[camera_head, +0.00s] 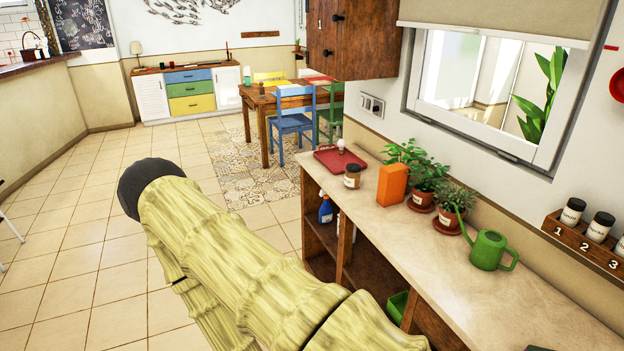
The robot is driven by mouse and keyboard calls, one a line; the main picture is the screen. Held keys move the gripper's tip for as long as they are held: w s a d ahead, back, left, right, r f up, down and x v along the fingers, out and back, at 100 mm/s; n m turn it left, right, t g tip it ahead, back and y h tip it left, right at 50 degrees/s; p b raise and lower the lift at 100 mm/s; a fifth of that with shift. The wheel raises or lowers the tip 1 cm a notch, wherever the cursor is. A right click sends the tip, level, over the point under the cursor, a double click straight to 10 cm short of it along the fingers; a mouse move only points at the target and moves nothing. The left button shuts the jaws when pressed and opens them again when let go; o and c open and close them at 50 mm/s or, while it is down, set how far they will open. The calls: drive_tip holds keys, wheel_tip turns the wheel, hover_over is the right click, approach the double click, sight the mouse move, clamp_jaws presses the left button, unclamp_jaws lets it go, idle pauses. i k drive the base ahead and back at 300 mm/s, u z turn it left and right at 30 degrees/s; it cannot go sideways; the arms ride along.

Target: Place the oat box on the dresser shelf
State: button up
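A plain orange box (392,185) stands upright on the long light counter, between a small jar and the potted plants. It is the only box I make out, but I see no label to confirm that it is the oat box. Under the counter is dark wooden open shelving (343,250), partly hidden behind my arm. A low unit with blue, green and yellow drawers (190,89) and white doors stands against the far wall. I cannot tell which of these is the dresser. My yellow, bamboo-like arm crosses the lower middle; my gripper is not visible.
On the counter are a red tray (340,159), a jar (352,176), potted plants (423,172) and a green watering can (489,249). A spice rack (584,240) hangs at right. A blue spray bottle (326,209) is in the shelving. The tiled floor at left is clear.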

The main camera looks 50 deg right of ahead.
sight(373, 283)
drive_tip(key=u, duration=0.9)
drive_tip(key=k, duration=0.9)
drive_tip(key=z, duration=1.9)
